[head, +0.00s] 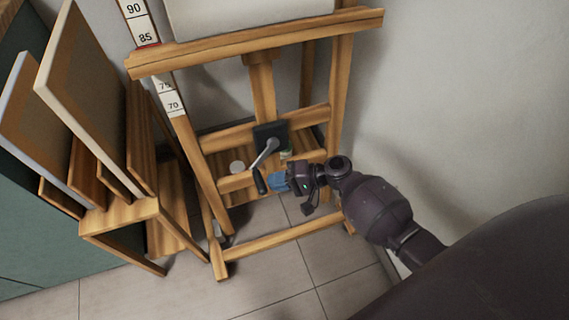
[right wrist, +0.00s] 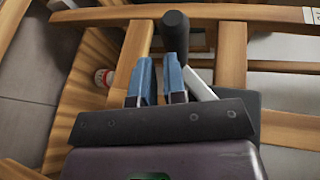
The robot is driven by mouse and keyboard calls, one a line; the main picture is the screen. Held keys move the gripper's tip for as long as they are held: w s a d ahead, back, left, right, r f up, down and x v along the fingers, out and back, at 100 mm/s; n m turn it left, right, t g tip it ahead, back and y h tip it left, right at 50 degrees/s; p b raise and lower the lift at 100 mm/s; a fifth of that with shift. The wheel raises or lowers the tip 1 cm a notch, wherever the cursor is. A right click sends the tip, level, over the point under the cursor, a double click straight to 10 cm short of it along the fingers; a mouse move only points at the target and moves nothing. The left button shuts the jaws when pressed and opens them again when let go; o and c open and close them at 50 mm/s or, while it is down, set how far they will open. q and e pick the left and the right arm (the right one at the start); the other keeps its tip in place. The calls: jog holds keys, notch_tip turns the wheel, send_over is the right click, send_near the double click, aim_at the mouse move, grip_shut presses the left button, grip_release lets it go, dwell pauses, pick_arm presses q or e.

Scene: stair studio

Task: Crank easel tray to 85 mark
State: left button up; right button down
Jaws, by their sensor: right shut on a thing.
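The wooden easel tray (head: 255,43) crosses the upper part of the head view and bears a pale canvas (head: 245,15). Its left end covers part of the number scale (head: 172,103), between 85 above and 75 below. A red mark (head: 148,46) shows just under the 85. The crank has a grey arm (head: 265,154) on a dark plate, and its black handle (head: 260,182) points down. My right gripper (head: 277,182) has blue fingers and is shut on the handle, which also shows in the right wrist view (right wrist: 175,32). The fingers partly hide the handle there. My left gripper is out of view.
A wooden rack (head: 125,213) with several panels stands left of the easel. A lower easel bar (head: 272,239) runs near the tiled floor. A bare wall is at the right.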

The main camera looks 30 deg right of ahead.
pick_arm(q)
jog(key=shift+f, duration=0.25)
pick_arm(e)
jog(key=a, duration=0.2)
jog(key=shift+w+a+r, duration=0.1)
jog(key=shift+w+a, duration=0.2)
jog(key=shift+a, duration=0.05)
